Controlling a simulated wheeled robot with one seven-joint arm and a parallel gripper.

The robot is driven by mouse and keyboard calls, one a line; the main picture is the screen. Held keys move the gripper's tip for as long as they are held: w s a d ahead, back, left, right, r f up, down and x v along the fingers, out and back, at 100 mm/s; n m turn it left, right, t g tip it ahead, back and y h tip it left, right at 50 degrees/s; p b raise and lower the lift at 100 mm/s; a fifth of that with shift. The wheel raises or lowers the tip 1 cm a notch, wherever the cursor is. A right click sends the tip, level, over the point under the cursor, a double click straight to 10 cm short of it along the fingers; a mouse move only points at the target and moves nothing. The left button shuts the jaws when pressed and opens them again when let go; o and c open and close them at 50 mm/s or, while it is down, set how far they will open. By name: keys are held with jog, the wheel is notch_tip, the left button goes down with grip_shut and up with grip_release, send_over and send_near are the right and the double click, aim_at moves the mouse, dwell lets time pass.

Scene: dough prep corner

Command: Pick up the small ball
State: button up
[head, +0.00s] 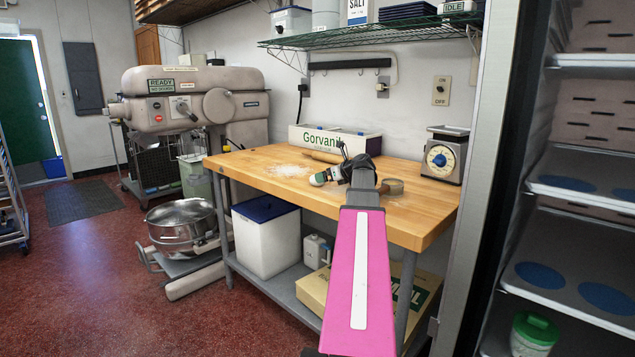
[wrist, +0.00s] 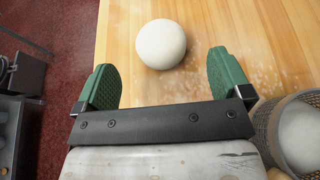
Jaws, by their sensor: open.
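A pale, smooth ball (wrist: 161,44) sits on the wooden bench top in the wrist view, just ahead of my gripper (wrist: 163,75). My gripper's two green fingers are wide apart, one on each side of and short of the ball, with nothing between them.
The wooden bench (head: 425,225) has flour (head: 288,170) dusted on it, a rolling pin (head: 322,157) and a Gorvanik box (head: 305,137) at the back. A scale (head: 446,158) stands at the right end. The bench edge and red floor lie left in the wrist view.

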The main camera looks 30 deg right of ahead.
jog(key=shift+f+x, duration=0.15)
jog(key=shift+x, duration=1.2)
jog(key=shift+f+x, duration=0.15)
jog(key=shift+x, duration=1.2)
jog(key=shift+s, duration=0.15)
jog(key=c, duration=1)
